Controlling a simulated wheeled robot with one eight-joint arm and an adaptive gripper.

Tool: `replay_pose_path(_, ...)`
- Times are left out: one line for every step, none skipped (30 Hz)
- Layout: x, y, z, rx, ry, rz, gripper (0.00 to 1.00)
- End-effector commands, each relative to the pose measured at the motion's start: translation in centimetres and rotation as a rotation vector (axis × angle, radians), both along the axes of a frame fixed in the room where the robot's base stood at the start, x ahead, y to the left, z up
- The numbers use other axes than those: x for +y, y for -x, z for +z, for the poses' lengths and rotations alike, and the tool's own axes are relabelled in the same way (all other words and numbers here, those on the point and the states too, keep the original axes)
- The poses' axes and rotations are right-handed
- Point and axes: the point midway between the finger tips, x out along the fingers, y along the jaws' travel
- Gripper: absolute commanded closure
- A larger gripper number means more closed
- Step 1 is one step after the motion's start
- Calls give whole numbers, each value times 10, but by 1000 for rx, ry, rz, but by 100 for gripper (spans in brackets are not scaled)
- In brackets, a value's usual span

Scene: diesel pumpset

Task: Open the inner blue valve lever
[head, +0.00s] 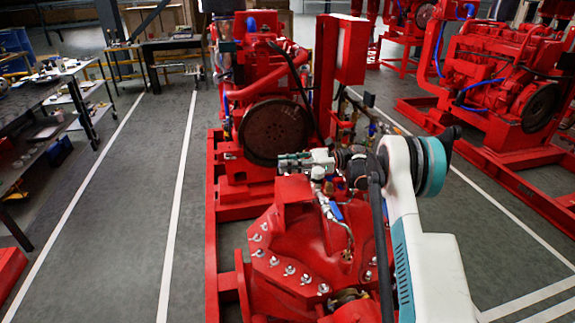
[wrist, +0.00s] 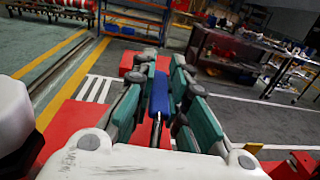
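A blue valve lever (wrist: 161,94) with a metal stem shows in the wrist view, lying lengthwise between the two teal-padded fingers of my gripper (wrist: 164,72). The fingers stand apart on either side of it, and I see no clear grip on it. In the head view my gripper (head: 293,161) points left above the red pump casing (head: 290,235). A small blue lever (head: 336,211) shows on the metal fittings just below and right of the gripper. I cannot tell whether it is the same lever. My wrist hides part of the fittings.
A large dark flywheel (head: 274,132) on the red engine and a red panel box (head: 342,48) stand behind the gripper. Another red pumpset (head: 500,75) is at right. A workbench (head: 45,85) stands at left. Grey floor with white lines is clear between.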

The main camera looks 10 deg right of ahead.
Motion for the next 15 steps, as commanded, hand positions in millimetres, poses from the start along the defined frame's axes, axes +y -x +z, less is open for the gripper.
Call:
replay_pose_path(0,0,0,0,0,0,100)
replay_pose_path(0,0,0,0,0,0,100)
replay_pose_path(0,0,0,0,0,-4,100)
replay_pose_path(0,-1,0,0,0,-11,100)
replay_pose_path(0,-2,0,0,0,-23,100)
replay_pose_path(0,-3,0,0,0,-43,100)
replay_pose_path(0,-4,0,0,0,-61,100)
replay_pose_path(-1,-5,0,0,0,-78,100)
replay_pose_path(-1,-7,0,0,0,-99,100)
replay_pose_path(-1,-8,0,0,0,-113,100)
replay_pose_path(-1,-9,0,0,0,-123,100)
replay_pose_path(-2,-9,0,0,0,-132,100)
replay_pose_path(-2,-10,0,0,0,-137,100)
replay_pose_path(-2,-10,0,0,0,-139,100)
replay_pose_path(-2,-10,0,0,0,-140,100)
